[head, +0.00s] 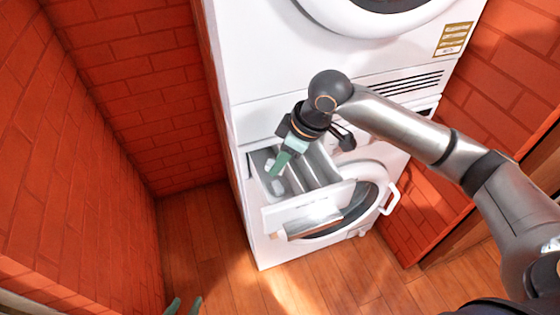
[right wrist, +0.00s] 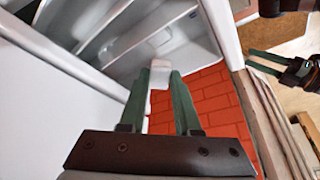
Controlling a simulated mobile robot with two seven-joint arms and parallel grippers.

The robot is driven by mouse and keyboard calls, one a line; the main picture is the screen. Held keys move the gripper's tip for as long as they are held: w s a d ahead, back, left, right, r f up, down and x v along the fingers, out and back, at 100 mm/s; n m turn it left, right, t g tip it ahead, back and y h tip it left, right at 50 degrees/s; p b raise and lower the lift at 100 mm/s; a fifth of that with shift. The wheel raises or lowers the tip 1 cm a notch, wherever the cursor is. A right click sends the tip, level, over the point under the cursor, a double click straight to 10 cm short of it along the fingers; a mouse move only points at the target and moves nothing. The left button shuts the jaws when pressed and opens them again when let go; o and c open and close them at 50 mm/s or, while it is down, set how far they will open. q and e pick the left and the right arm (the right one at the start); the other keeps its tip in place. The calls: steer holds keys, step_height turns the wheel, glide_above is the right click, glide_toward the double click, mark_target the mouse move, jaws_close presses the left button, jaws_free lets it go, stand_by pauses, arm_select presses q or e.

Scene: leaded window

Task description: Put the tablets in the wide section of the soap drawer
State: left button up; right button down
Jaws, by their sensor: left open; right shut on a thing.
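The white soap drawer (head: 310,215) is pulled out of the washing machine and has dividers inside. Its left section looks widest in the head view. My right gripper (head: 277,171) reaches down at that section, its green fingers shut on a small white tablet (right wrist: 160,66), clearest in the right wrist view. In the head view, a pale tablet-like piece (head: 277,187) shows in the left section by the fingertips; I cannot tell whether it is the held one. My left gripper (head: 183,304) is open and empty at the bottom edge, well away from the drawer.
The washing machine's round door (head: 370,205) is below the drawer, with its handle (head: 390,198) sticking out. Another white machine (head: 265,50) stands above. Brick walls (head: 120,60) close in on both sides. The wooden floor (head: 205,240) is clear in front.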

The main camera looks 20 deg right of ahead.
arm_select(q)
steer(key=shift+w+r, duration=0.1)
arm_select(e)
steer(key=c, duration=0.5)
jaws_free()
steer(key=shift+c, duration=0.2)
arm_select(q)
steer(key=a+p, duration=0.1)
steer(key=r+p, duration=0.1)
steer(key=shift+s+a+p, duration=0.3)
steer(key=shift+s+a, duration=0.05)
steer(key=shift+s, duration=0.05)
arm_select(e)
steer(key=v, duration=1.2)
steer(key=shift+r, duration=0.25)
arm_select(q)
steer(key=shift+d, duration=0.1)
arm_select(e)
steer(key=shift+s+d, duration=0.1)
